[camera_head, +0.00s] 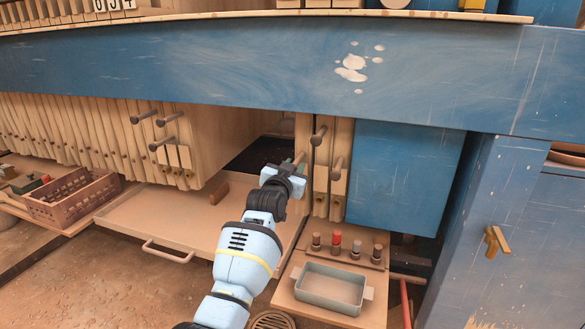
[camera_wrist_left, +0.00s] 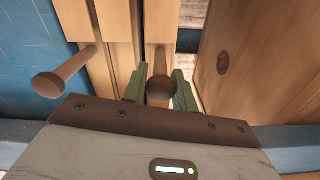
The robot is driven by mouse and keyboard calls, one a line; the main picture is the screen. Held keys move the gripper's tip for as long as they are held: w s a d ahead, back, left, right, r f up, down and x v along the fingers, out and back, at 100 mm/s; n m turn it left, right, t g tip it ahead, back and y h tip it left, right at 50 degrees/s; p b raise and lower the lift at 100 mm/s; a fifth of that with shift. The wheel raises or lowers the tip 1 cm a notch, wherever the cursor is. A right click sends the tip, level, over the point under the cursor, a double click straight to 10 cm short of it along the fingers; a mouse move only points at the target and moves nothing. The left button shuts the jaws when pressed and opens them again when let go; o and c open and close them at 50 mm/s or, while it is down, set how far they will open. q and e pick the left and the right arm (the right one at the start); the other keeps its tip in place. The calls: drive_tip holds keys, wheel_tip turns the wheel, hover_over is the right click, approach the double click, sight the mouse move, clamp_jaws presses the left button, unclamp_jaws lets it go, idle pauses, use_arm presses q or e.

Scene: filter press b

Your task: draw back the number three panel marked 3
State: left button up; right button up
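Several upright wooden panels with dark round peg handles hang under the blue beam. No number 3 mark is legible on any of them. My left gripper (camera_head: 290,170) is at the leftmost panel (camera_head: 303,125) of the small group right of the gap. In the left wrist view, its green fingers (camera_wrist_left: 160,88) stand on both sides of that panel's peg (camera_wrist_left: 161,92). Slim gaps show between fingers and peg, so it looks open around it. The neighbouring panel (camera_head: 321,155) has its own peg (camera_wrist_left: 62,82), clear of the fingers. My right gripper is not in view.
A blue block (camera_head: 400,175) stands right of the panels. Below are a grey tray (camera_head: 330,303), several small bottles (camera_head: 336,244) and a wide tan tray (camera_head: 165,215) with a handle. A panel stack (camera_head: 60,125) and a crate (camera_head: 72,213) are at left.

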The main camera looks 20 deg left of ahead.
use_arm(q)
drive_tip(key=o, duration=0.4)
drive_tip(key=shift+d+f, duration=0.1)
drive_tip(key=shift+d, duration=0.2)
drive_tip(key=shift+a, duration=0.1)
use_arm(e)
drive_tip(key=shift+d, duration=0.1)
use_arm(q)
drive_tip(key=shift+s, duration=0.1)
drive_tip(key=s, duration=0.5)
drive_tip(key=s+d+p, duration=0.1)
drive_tip(key=s, duration=0.1)
drive_tip(key=shift+s, duration=0.25)
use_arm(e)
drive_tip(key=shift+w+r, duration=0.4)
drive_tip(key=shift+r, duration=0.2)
